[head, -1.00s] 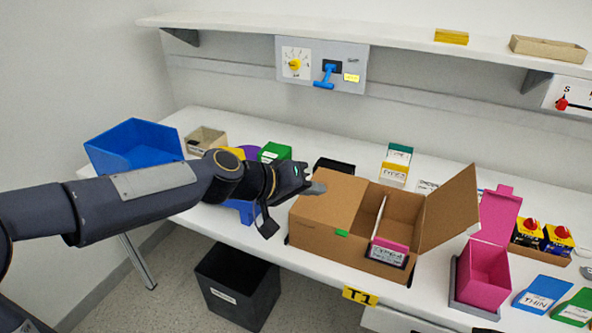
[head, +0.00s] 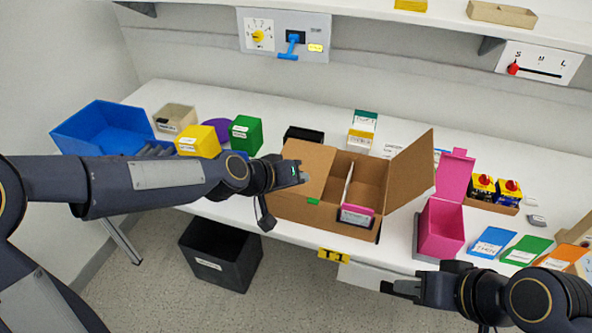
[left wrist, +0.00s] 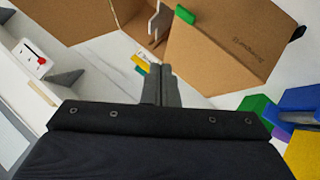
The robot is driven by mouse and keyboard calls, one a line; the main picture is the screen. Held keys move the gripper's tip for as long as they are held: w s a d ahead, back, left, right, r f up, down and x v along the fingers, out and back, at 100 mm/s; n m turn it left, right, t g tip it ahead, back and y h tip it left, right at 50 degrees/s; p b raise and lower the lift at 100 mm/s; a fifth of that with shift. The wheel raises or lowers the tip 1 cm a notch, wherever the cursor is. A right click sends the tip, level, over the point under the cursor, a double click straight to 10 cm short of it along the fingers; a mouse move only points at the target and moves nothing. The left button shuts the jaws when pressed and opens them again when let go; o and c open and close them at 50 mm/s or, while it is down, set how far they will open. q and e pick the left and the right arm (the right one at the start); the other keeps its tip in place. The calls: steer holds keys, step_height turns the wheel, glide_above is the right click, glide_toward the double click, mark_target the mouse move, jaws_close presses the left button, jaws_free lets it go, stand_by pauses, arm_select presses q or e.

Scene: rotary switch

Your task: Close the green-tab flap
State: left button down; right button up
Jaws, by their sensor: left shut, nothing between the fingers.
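The cardboard box (head: 285,205) stands on the table. Its left flap (head: 314,158), with the green tab (head: 313,201) at its front edge, lies over the left part of the box; I cannot tell if it is fully flush. The right flap (head: 408,172) stands up, tilted outward, and that part is open. My left gripper (head: 303,178) is shut and empty, at the left flap; contact is unclear. In the left wrist view, its fingers (left wrist: 161,84) point toward the box and the green tab (left wrist: 185,14). My right gripper (head: 387,287) is low in front of the table.
A pink lidded box (head: 441,228) stands right of the cardboard box. A black box (head: 303,134) is behind it; green (head: 245,134) and yellow (head: 198,141) boxes are to the left. A black bin (head: 222,255) is on the floor.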

mark_target(317, 201)
arm_select(q)
steer(key=shift+s+d+f+m+t+y+p, duration=0.25)
steer(key=shift+d+f+y+p, duration=0.4)
steer(key=shift+f, duration=0.45)
steer(key=shift+s+d+f+m+y+p, duration=0.15)
steer(key=shift+d+f+m+y+p, duration=0.25)
steer(key=shift+f+p, duration=0.5)
steer(key=shift+s+d+f+m+t+y+p, duration=0.2)
steer(key=shift+d+f+y+p, duration=0.35)
steer(key=shift+f, duration=0.7)
steer(key=shift+f, duration=0.1)
